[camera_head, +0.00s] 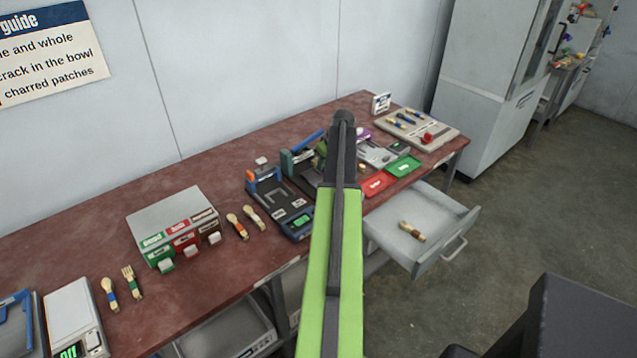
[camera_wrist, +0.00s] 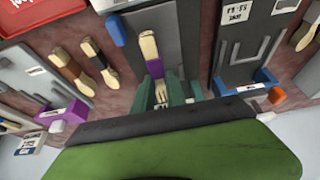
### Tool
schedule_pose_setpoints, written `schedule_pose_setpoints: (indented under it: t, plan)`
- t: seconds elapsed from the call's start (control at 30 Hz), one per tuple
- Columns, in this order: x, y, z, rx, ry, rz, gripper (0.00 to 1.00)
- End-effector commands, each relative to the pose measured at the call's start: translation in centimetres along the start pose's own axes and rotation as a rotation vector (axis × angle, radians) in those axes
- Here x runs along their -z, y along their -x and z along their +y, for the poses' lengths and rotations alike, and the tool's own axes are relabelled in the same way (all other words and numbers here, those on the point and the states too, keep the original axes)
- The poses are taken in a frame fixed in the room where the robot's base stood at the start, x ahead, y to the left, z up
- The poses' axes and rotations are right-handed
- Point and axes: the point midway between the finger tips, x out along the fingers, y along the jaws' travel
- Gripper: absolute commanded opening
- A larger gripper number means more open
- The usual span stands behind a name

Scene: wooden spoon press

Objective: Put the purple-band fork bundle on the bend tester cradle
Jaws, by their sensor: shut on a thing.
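The purple-band fork bundle (camera_wrist: 156,68) shows in the middle of the wrist view, pale end away and fork tines towards my gripper. Its tines are between the green posts of a grey device (camera_wrist: 178,50), apparently the bend tester with its cradle. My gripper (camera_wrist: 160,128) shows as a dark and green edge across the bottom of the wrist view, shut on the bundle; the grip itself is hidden. Whether the bundle touches the cradle I cannot tell. In the head view the green device (camera_head: 291,162) is partly behind my arm, which hides the bundle and gripper.
A blue-and-orange device (camera_head: 266,183) and a purple one (camera_wrist: 60,113) flank the green device. Red (camera_head: 377,184) and green (camera_head: 403,166) trays lie at the bench front. The drawer (camera_head: 463,225) is open with a bundle inside. A labelled box (camera_head: 172,219) stands left.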

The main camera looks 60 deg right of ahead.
Motion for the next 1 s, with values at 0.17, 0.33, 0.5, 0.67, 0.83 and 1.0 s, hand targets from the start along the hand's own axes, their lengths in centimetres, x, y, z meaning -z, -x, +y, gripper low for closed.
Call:
schedule_pose_setpoints:
  t: [0.17,0.33,0.5,0.67,0.83,1.0]
  plan:
    - [1.2,-2.0,-1.0,0.0,0.0,0.0,0.0]
    - [1.1,-2.2,-1.0,-0.001,-0.001,0.0,0.0]
    - [-0.1,-5.0,-1.0,-0.001,-0.001,0.0,0.0]
    - [-0.4,-5.8,-1.0,-0.001,-0.002,0.0,0.0]
    - [-0.3,-5.5,-1.0,-0.001,-0.002,0.0,0.0]
    - [-0.5,-5.8,-0.9,-0.001,-0.002,0.0,0.2]
